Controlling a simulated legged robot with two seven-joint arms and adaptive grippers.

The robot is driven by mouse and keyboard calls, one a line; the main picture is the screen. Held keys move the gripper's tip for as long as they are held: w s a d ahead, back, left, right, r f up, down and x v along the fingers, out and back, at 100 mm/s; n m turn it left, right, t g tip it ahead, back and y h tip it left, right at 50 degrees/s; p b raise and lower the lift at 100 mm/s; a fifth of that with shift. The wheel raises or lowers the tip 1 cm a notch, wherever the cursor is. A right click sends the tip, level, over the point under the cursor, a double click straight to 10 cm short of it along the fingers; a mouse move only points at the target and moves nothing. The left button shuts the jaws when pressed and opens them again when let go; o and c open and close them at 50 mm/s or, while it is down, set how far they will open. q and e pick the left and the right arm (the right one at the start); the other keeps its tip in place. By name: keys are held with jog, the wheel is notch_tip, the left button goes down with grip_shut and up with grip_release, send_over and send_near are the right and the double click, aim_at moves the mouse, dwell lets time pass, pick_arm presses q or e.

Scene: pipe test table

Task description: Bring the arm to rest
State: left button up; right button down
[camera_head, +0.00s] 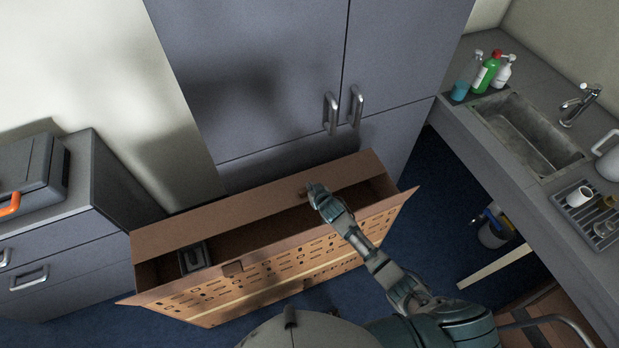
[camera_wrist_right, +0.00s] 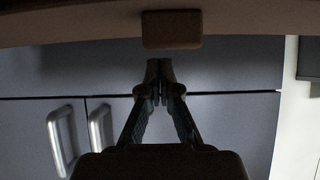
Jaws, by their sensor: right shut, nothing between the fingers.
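My right arm (camera_head: 385,270) reaches from the lower right over a large open cardboard box. My right gripper (camera_head: 315,192) is at the box's far side, near the raised back flap. In the right wrist view the gripper (camera_wrist_right: 160,82) has its two fingertips together with nothing between them. A brown block-like tab (camera_wrist_right: 172,29) on a brown edge shows just beyond the fingertips; I cannot tell whether they touch it. My left gripper is not in view.
The cardboard box (camera_head: 290,268) stands open before grey cabinet doors with handles (camera_head: 331,113). A dark grey object (camera_head: 194,258) sits inside its left end. A counter with a sink (camera_head: 528,135) and bottles (camera_head: 487,72) is at right. A drawer unit with a case (camera_head: 30,175) is at left.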

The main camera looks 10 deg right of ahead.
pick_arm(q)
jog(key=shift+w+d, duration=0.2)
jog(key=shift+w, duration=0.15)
pick_arm(e)
notch_tip(320, 180, up, 9)
jog(key=d, duration=0.1)
jog(key=shift+d+r, duration=0.15)
